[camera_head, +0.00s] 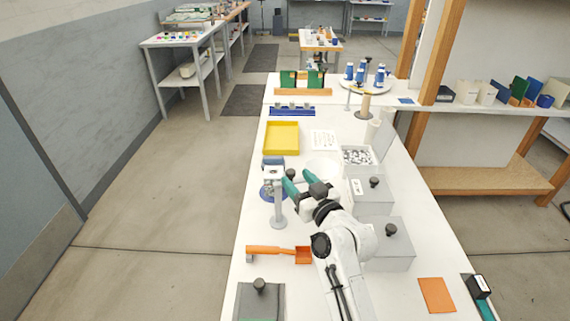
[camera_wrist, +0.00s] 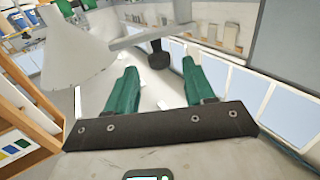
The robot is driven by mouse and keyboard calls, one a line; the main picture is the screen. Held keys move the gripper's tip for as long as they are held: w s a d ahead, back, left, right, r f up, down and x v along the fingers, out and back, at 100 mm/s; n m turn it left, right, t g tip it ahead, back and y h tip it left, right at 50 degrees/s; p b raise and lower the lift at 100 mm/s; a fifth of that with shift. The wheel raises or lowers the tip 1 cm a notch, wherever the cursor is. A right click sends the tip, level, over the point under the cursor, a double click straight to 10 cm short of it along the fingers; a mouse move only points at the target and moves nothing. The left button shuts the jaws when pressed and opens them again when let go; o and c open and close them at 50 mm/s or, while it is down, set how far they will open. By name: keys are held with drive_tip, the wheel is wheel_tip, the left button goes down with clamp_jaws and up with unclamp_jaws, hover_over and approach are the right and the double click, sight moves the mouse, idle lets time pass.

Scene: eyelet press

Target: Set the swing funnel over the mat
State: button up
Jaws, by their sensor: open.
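The swing funnel is a pale grey cone (camera_wrist: 80,55) at the upper left in the wrist view. A flat grey arm runs right from it towards a grey post (camera_wrist: 182,14), and a black knob (camera_wrist: 158,55) hangs by the arm. In the head view a white funnel-like shape (camera_head: 323,168) shows just beyond my wrist. My gripper (camera_wrist: 153,88) is open, with its two teal fingers apart and nothing between them. The knob is ahead of the finger gap, apart from the fingers. I cannot tell for sure which flat thing is the mat.
A grey stand (camera_head: 278,208) rises close to my gripper's left. An orange scoop (camera_head: 280,252) lies nearer. Grey boxes with black knobs (camera_head: 389,245) stand to the right. A yellow tray (camera_head: 282,138) lies farther back. An orange sheet (camera_head: 436,295) lies at the front right.

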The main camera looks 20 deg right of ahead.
sight(288, 169)
drive_tip(key=x, duration=0.6)
drive_tip(key=shift+w, duration=0.25)
clamp_jaws()
idle(0.4)
